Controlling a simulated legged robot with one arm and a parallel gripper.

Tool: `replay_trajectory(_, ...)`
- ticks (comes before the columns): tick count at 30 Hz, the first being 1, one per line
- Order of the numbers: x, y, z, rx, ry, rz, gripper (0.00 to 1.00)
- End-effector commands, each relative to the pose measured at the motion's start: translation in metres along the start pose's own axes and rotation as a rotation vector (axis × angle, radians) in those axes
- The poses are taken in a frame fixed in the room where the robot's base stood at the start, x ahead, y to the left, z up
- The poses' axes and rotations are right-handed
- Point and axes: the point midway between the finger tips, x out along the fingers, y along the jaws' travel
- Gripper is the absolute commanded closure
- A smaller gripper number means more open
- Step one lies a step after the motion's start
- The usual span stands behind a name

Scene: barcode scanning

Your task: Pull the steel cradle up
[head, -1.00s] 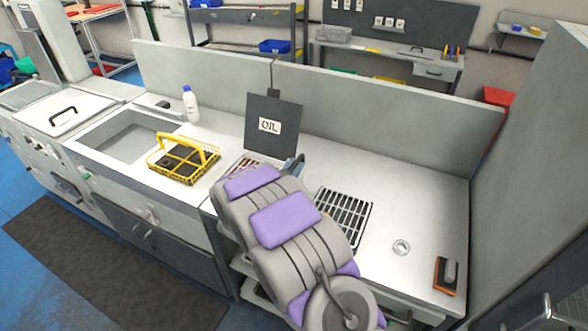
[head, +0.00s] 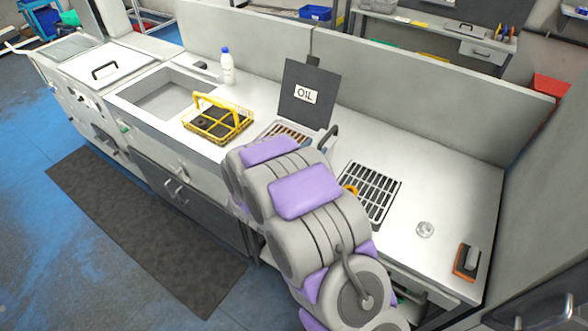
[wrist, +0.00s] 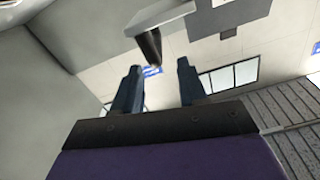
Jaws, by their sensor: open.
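I cannot pick out the steel cradle with certainty. In the head view, a dark curved bar (head: 331,137) rises just behind my arm, beside a slatted opening (head: 285,132) under the OIL board (head: 307,95); what it belongs to is hidden by my arm. My gripper (wrist: 158,78) is open in the wrist view, with nothing between its two blue-grey fingers. Beyond the fingertips, a light grey plate (wrist: 160,17) with a dark bar (wrist: 149,48) under it shows near the top.
A yellow wire basket (head: 218,122) with dark parts stands by the sink (head: 168,92), near a white bottle (head: 227,68). A dark grate (head: 368,192) lies right of my arm. An orange-and-black block (head: 467,262) sits at the counter's right end. Tall panels back the counter.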

Motion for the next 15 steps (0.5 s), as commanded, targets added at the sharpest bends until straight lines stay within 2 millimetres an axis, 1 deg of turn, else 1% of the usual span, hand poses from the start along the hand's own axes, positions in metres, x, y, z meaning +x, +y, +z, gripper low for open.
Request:
replay_trajectory(1, -0.011, -0.002, 0.0, 0.001, -0.004, -0.004, 0.58)
replay_trajectory(9, -0.059, -0.002, 0.001, 0.0, -0.004, -0.005, 0.58)
replay_trajectory(15, -0.088, -0.003, 0.0, 0.0, -0.001, -0.005, 0.58)
